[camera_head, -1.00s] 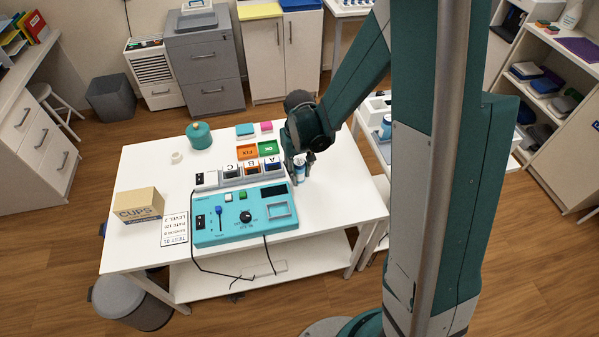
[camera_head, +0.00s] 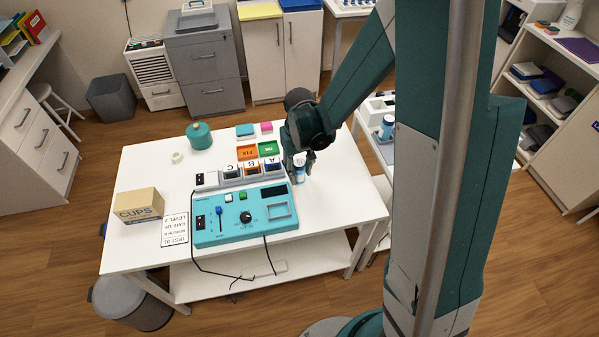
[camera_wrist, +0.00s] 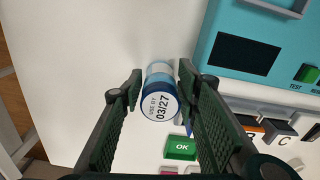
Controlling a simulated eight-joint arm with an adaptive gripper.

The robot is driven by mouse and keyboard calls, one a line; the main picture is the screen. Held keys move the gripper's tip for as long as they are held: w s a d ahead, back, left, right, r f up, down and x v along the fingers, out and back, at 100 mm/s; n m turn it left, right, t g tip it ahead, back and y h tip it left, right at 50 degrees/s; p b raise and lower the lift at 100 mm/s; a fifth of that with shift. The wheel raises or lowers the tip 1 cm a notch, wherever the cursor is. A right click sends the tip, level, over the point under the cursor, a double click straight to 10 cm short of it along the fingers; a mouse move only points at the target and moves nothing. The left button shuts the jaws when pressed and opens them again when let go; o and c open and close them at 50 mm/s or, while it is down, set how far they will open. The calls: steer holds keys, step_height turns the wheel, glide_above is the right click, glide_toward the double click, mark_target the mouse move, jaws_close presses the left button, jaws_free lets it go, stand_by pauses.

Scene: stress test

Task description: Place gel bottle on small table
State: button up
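A small white bottle with a blue cap (camera_head: 300,168) stands on the large white table, at the right end of the teal console. The wrist view shows its cap (camera_wrist: 161,106) from above, printed "USE BY 03/27". My gripper (camera_head: 299,160) reaches down over it. In the wrist view the fingers (camera_wrist: 160,84) are on either side of the bottle, with what look like narrow gaps. A smaller white side table (camera_head: 372,143) stands to the right, partly hidden by my arm. A blue-and-white container (camera_head: 387,127) stands on it. I cannot tell which one is gel.
A CUPS box (camera_head: 139,205) and teal pot (camera_head: 199,136) stand farther left. The large table's right end (camera_head: 345,200) is clear.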

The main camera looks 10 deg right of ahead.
steer(key=shift+r+p, duration=0.75)
steer(key=shift+r, duration=4.8)
steer(key=shift+r, duration=0.15)
steer(key=shift+s+d+r, duration=0.1)
steer(key=shift+s+r, duration=0.05)
steer(key=shift+r, duration=0.05)
steer(key=s+d+r+m+t, duration=0.1)
steer(key=s+d+r+t, duration=0.2)
steer(key=s+r, duration=0.6)
steer(key=s+d+r+t, duration=0.3)
steer(key=s+r+t, duration=0.1)
steer(key=s+r, duration=0.5)
steer(key=shift+s+d+r+m, duration=0.15)
steer(key=shift+s+m, duration=0.25)
steer(key=shift+s, duration=0.4)
